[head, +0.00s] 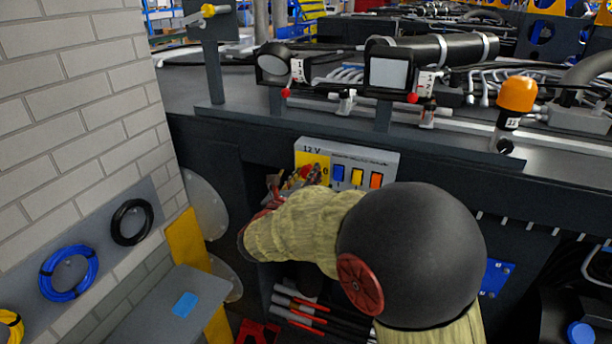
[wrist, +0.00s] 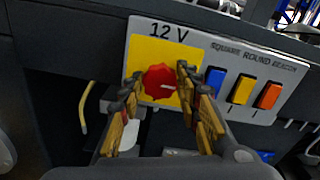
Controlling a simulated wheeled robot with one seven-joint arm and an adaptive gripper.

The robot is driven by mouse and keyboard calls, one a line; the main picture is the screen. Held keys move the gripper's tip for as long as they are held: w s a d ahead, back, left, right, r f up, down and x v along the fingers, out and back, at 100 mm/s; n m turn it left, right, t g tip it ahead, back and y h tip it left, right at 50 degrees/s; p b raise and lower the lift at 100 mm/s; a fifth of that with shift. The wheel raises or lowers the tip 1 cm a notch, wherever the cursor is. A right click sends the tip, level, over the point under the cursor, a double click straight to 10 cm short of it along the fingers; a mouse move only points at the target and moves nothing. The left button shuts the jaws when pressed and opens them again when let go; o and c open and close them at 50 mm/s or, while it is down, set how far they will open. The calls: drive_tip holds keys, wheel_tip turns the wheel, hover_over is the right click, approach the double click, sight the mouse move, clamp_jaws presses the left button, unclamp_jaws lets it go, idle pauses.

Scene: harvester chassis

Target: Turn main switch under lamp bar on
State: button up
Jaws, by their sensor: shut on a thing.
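The main switch is a red round knob (wrist: 159,84) on a yellow field of the grey 12 V panel (wrist: 203,39). A pale mark on the knob points roughly right in the wrist view. My gripper (wrist: 161,80) has one finger on each side of the knob and is shut on it. In the head view my gripper (head: 296,180) is at the yellow left part of the panel (head: 350,154) and hides most of the knob. The lamp bar (head: 350,106) runs above the panel, with a round lamp (head: 272,65), a square lamp (head: 389,74) and an orange beacon (head: 516,96).
Blue (wrist: 215,81), yellow (wrist: 241,90) and orange (wrist: 268,95) rocker switches sit close to the right of my gripper. A brick wall (head: 70,110) with cable coils stands at the left. A grey box-like surface (head: 160,310) is at the lower left.

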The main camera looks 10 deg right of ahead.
drive_tip(key=shift+c, duration=0.6)
drive_tip(key=shift+f+b, duration=0.1)
drive_tip(key=shift+b, duration=0.5)
drive_tip(key=m+b, duration=0.9)
drive_tip(key=b, duration=0.6)
drive_tip(key=m+b, duration=0.9)
drive_tip(key=b, duration=0.6)
drive_tip(key=shift+s+d+f+b, duration=0.1)
drive_tip(key=shift+d+b, duration=0.05)
drive_tip(key=shift+b, duration=0.15)
drive_tip(key=o, duration=1.2)
drive_tip(key=shift+c, duration=0.2)
